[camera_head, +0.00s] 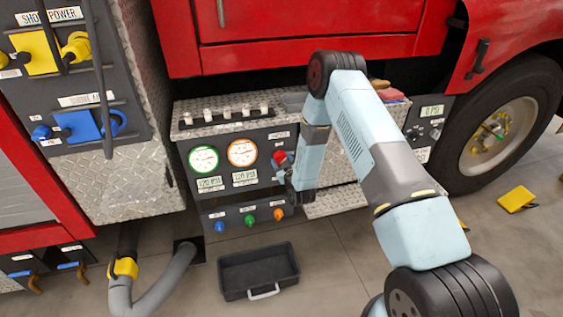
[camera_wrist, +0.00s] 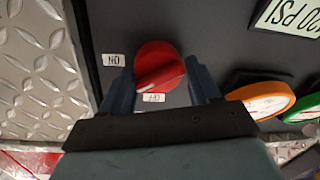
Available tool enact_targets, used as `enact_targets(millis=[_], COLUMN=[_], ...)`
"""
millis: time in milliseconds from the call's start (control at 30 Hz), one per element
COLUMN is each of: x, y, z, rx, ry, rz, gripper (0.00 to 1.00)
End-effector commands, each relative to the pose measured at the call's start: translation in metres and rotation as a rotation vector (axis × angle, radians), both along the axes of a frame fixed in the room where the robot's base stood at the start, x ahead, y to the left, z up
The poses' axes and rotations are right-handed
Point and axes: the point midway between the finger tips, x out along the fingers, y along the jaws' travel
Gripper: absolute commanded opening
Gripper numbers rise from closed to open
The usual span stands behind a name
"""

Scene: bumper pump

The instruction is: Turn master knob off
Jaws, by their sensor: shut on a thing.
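The red master knob (camera_wrist: 160,62) sits on the dark panel and shows between my two fingers in the wrist view. My gripper (camera_wrist: 161,76) is shut on it, one finger on each side. A short white mark on the knob's face points to the lower left in that view. An ON label (camera_wrist: 114,60) is left of the knob and an OFF label (camera_wrist: 154,98) is just below it, both upside down. In the head view the knob (camera_head: 280,156) shows as a small red spot at my gripper, right of the gauges; the fingers are mostly hidden there.
Green (camera_head: 204,160) and orange (camera_head: 242,153) gauges are left of the knob. Blue, green and orange small knobs (camera_head: 249,220) sit below. A black tray (camera_head: 258,271) lies on the floor. A yellow block (camera_head: 517,199) and wheel (camera_head: 492,138) are at right.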

Motion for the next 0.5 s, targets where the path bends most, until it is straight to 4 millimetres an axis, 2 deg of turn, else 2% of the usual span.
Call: enact_targets(millis=[67,500], x=[0.0021,0.0018], y=[-0.0047,-0.0011], z=[0.0015,0.0025], rx=[-0.073,-0.474], ry=[-0.025,-0.142], rz=[-0.008,-0.006], gripper=[0.31,0.31])
